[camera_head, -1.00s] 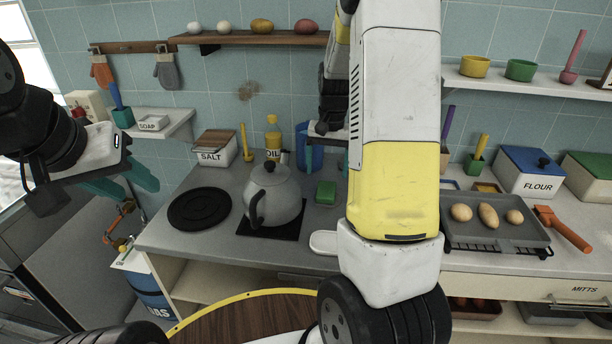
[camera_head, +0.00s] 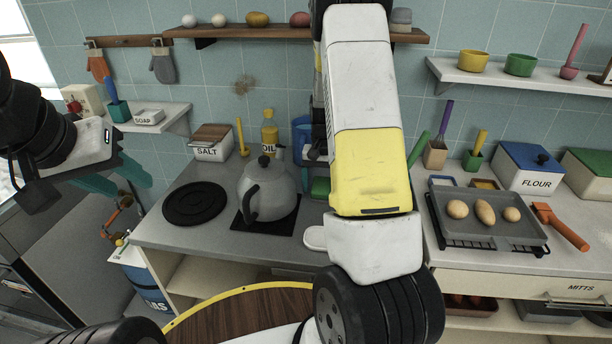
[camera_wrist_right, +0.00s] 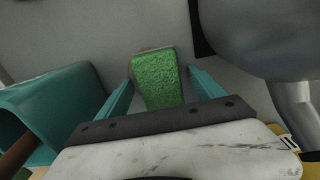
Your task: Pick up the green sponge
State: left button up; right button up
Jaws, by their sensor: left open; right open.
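The green sponge (camera_head: 320,187) lies on the grey counter just right of the kettle, partly hidden by my right arm in the head view. In the right wrist view the sponge (camera_wrist_right: 156,78) shows between the teal fingers of my right gripper (camera_wrist_right: 161,74). That gripper is open, with a finger on either side of the sponge; I cannot tell whether they touch it. In the head view my right gripper is mostly hidden by its arm. My left gripper (camera_head: 126,182) is open and empty at the left, away from the sponge.
The grey kettle (camera_head: 268,190) stands close on the sponge's left and also fills the wrist view's upper right (camera_wrist_right: 265,40). A teal container (camera_wrist_right: 55,105) is at the wrist view's left. The oil bottle (camera_head: 270,135) and salt box (camera_head: 212,148) stand behind. A baking tray (camera_head: 485,235) is right.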

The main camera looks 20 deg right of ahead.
aim_at(322, 184)
jog(key=c, duration=1.4)
jog(key=shift+r, duration=0.15)
jog(key=shift+c, duration=0.2)
notch_tip(322, 184, up, 18)
